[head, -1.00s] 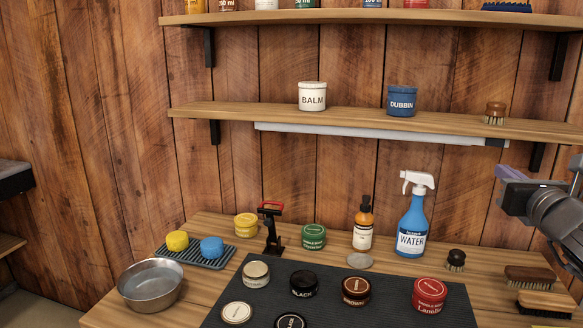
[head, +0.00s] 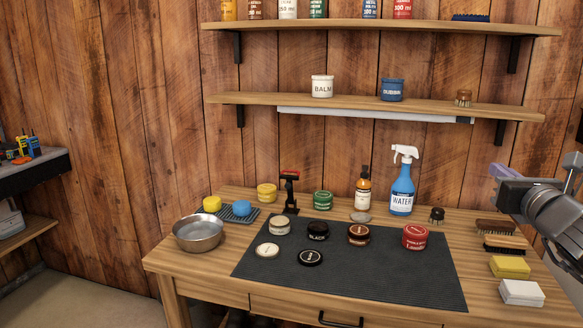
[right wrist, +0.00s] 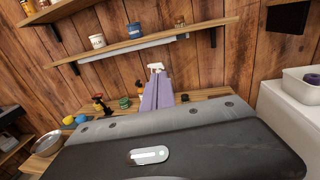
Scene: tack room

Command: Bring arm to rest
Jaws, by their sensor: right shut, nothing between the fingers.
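My right gripper (head: 503,172) is at the right edge of the head view, raised above the right end of the workbench (head: 200,266). Its purple fingers are closed together and hold nothing. In the right wrist view the shut fingers (right wrist: 157,94) point toward the wall, with the spray bottle (right wrist: 156,68) partly hidden behind them. My left gripper is not in either view.
The dark mat (head: 340,280) carries several tins. A metal bowl (head: 198,234) stands at the bench's left, and a blue spray bottle (head: 402,182) at the back. Brushes, a yellow sponge (head: 510,267) and a white block (head: 521,292) lie below my right arm. Shelves (head: 290,98) hang above.

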